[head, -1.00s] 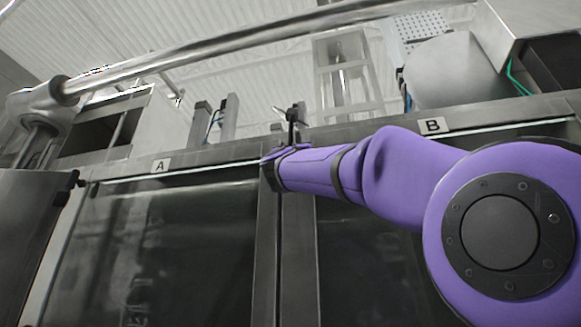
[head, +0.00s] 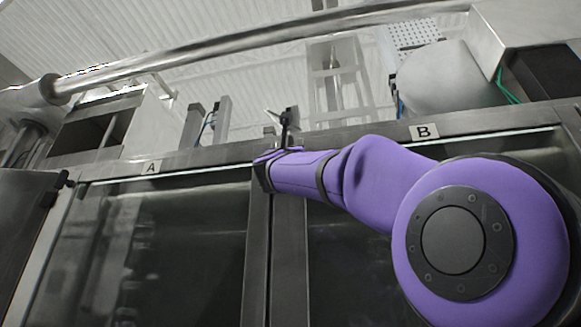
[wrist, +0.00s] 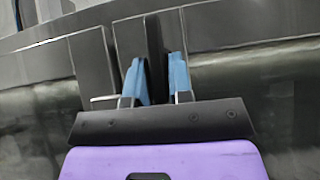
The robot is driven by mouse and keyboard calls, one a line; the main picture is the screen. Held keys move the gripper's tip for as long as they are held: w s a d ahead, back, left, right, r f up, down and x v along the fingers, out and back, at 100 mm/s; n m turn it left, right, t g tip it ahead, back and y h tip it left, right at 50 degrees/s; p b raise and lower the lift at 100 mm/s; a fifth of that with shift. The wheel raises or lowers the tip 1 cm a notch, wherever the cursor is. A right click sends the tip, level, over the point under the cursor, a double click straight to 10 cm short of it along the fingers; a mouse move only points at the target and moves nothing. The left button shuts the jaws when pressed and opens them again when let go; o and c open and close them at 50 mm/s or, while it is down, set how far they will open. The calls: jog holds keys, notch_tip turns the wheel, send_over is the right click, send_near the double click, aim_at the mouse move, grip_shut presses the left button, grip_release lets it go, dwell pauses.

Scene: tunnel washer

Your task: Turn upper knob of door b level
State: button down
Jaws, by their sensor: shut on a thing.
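In the wrist view, the blue fingertips of my gripper (wrist: 157,80) stand either side of a dark, narrow knob (wrist: 153,42) and are shut on it. The knob points up and down in that picture. In the head view, my purple arm reaches to the frame post between door A and door B (head: 337,255), near its top. The label B (head: 424,131) is on the top rail over door B.
Door A (head: 165,240), with label A (head: 151,167), is left of the post. A thick metal pipe (head: 260,40) crosses above. A dark latch (head: 62,179) sits at the far left. Framework and a grey drum-like housing stand behind the rail.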

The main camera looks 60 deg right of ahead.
jog(key=shift+m+g, duration=0.4)
jog(key=shift+m, duration=0.1)
jog(key=shift+w+a+r+m+g+y, duration=0.2)
jog(key=shift+m+g+y, duration=0.95)
jog(key=shift+m+g, duration=2.15)
jog(key=shift+w+a+r+m+g+y, duration=0.1)
jog(key=shift+w+r+m+g+y, duration=0.2)
jog(key=shift+m+g+y, duration=2.75)
jog(key=shift+w+a+r+m+g+h, duration=0.25)
jog(key=shift+m+g+h, duration=1.05)
jog(key=shift+m, duration=4.05)
jog(key=shift+d+m+g+y, duration=0.2)
jog(key=shift+m+g+y, duration=0.3)
jog(key=shift+y, duration=0.5)
jog(key=c, duration=1.2)
grip_release()
jog(key=shift+o, duration=0.2)
jog(key=shift+a, duration=0.1)
